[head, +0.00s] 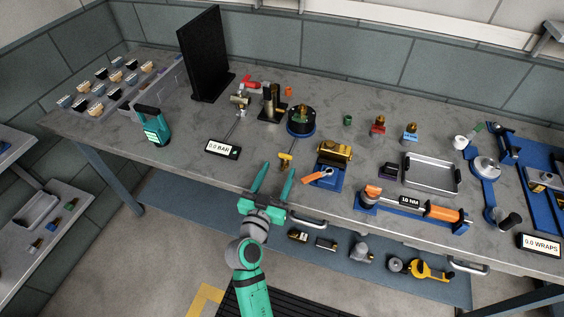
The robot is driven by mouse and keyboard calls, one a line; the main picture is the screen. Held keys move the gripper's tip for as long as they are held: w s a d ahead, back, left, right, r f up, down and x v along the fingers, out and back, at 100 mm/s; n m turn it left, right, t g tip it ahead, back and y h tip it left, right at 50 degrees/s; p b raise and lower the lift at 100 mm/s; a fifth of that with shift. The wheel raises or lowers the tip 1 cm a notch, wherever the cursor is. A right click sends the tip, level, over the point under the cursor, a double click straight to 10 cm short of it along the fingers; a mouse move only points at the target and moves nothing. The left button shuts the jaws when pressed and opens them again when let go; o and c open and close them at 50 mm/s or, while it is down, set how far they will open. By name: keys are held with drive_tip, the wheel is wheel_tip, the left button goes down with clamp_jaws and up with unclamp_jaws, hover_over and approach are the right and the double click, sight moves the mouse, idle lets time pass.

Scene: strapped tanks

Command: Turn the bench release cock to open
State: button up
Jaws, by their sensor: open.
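My gripper (276,171) reaches over the front edge of the bench with its two teal fingers spread apart and nothing between them. A small yellow T-shaped handle (286,157) stands just beyond the fingertips, nearer the right finger. I cannot tell whether they touch. Farther back, a fitting with a red lever (250,84) stands beside a brass-and-black block (272,103). I cannot tell for sure which of these handles is the bench release cock, nor its open or closed position. A display reading 0.0 BAR (223,149) lies left of my gripper.
Right of my gripper are an orange-handled fitting (317,176), a brass block (334,151), a torque tool (415,203) and a metal tray (432,176). A round black-and-blue fixture (301,121) stands behind the yellow handle.

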drive_tip(key=shift+v, duration=1.45)
